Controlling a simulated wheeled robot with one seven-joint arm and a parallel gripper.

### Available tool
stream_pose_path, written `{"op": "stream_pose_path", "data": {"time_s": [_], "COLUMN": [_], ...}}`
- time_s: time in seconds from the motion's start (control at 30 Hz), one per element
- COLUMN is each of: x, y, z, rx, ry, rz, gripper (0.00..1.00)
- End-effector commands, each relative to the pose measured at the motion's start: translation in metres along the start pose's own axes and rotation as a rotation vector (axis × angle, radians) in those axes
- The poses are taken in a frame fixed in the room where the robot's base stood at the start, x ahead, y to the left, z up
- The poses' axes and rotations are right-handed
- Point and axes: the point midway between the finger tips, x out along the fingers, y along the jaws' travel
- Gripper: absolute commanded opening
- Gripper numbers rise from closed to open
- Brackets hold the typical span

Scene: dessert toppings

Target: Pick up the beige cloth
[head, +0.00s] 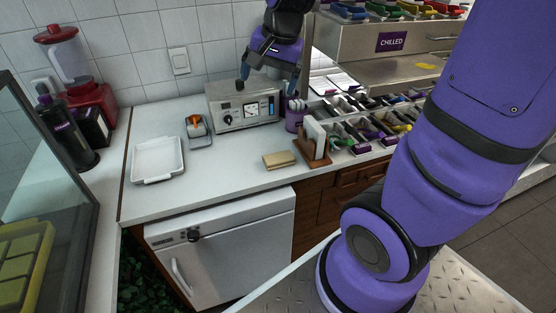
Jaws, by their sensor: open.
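The beige cloth (279,159) lies as a flat folded rectangle on the white counter, near its front edge and left of a wooden holder. My gripper (266,86) is at the back of the counter, in front of the tiled wall and above the grey metal appliance. It is open, with its fingers pointing down and spread apart, and I see nothing between them. It is well apart from the cloth, behind and above it. The cloth is in plain view with nothing covering it.
The metal appliance (244,106) has knobs and a meter. A wooden holder with white cards (314,150), a purple cup (295,119) and topping bins (368,127) stand to the right. A white tray (158,174) lies left. Counter left of the cloth is clear.

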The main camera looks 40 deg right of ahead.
Motion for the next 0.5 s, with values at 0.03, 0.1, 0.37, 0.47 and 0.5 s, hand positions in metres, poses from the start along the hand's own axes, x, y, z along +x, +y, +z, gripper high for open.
{"op": "stream_pose_path", "data": {"time_s": [0.03, 0.1, 0.37, 0.47, 0.5], "x": [0.017, 0.037, 0.119, 0.153, 0.166], "y": [-0.001, -0.002, 0.007, 0.016, 0.021], "z": [-0.010, -0.024, -0.067, -0.081, -0.086], "rx": [0.067, 0.164, 0.517, 0.651, 0.701], "ry": [-0.015, -0.026, -0.040, -0.032, -0.026], "rz": [0.018, 0.036, 0.122, 0.162, 0.179], "gripper": [0.96, 0.96, 0.96, 0.96, 0.96]}}
